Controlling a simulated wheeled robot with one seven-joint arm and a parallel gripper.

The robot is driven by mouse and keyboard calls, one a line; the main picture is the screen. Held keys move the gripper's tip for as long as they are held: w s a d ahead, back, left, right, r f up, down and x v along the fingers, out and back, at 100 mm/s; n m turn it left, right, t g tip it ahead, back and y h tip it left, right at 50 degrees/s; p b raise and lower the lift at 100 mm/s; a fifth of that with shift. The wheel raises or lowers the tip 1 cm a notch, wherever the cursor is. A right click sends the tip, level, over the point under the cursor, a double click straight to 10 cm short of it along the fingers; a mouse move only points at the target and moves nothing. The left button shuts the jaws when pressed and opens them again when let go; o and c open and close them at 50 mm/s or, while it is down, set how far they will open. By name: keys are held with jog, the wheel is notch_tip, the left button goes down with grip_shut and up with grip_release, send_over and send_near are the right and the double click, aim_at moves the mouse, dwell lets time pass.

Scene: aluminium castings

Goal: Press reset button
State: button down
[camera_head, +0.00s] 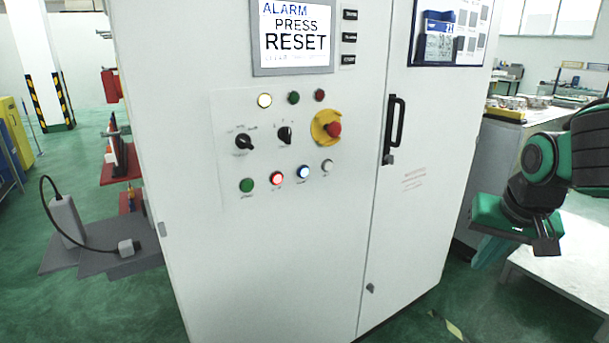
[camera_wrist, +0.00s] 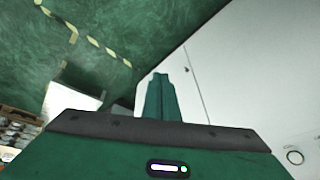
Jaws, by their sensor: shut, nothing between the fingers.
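The control panel (camera_head: 225,215) is on the front of a white cabinet (camera_head: 210,285). Its lower row has a green button (camera_head: 246,185), a lit red button (camera_head: 276,178), a lit blue button (camera_head: 303,171) and a whitish button (camera_head: 327,165). Their labels are too small to read, so I cannot tell which is reset. A screen (camera_head: 296,36) above reads "ALARM PRESS RESET". My gripper (camera_head: 482,262) is right of the cabinet, apart from the panel, pointing down. In the wrist view its green fingers (camera_wrist: 159,82) are shut and empty.
A red emergency stop (camera_head: 333,129) on a yellow plate and two black selector knobs (camera_head: 243,142) are above the lower buttons. A black door handle (camera_head: 393,130) sticks out between panel and gripper. A white table (camera_head: 565,275) stands beneath my arm.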

aim_at(304, 171)
jog(key=w+a+r+n+t+y, duration=0.1)
jog(key=w+a+r, duration=0.1)
jog(key=a, duration=0.7)
jog(key=w+a+r+t+y, duration=0.1)
jog(key=w+a+r+y, duration=0.1)
jog(key=w+a, duration=0.3)
jog(key=w+a+r+n+t+y, duration=0.1)
jog(key=w+a+r, duration=0.3)
jog(key=a, duration=1)
jog(key=shift+w+r+n+t+y, duration=0.2)
jog(key=shift+r+n+t+y, duration=0.1)
jog(key=shift+y, duration=0.2)
jog(key=shift+w, duration=0.1)
jog(key=shift+w+a, duration=0.8)
jog(key=shift+w, duration=0.4)
jog(key=shift+w+a, duration=0.8)
jog(key=shift+w, duration=0.35)
jog(key=shift+w+a, duration=0.8)
jog(key=shift+w, duration=0.4)
jog(key=shift+w+a, duration=0.25)
jog(key=shift+w, duration=0.1)
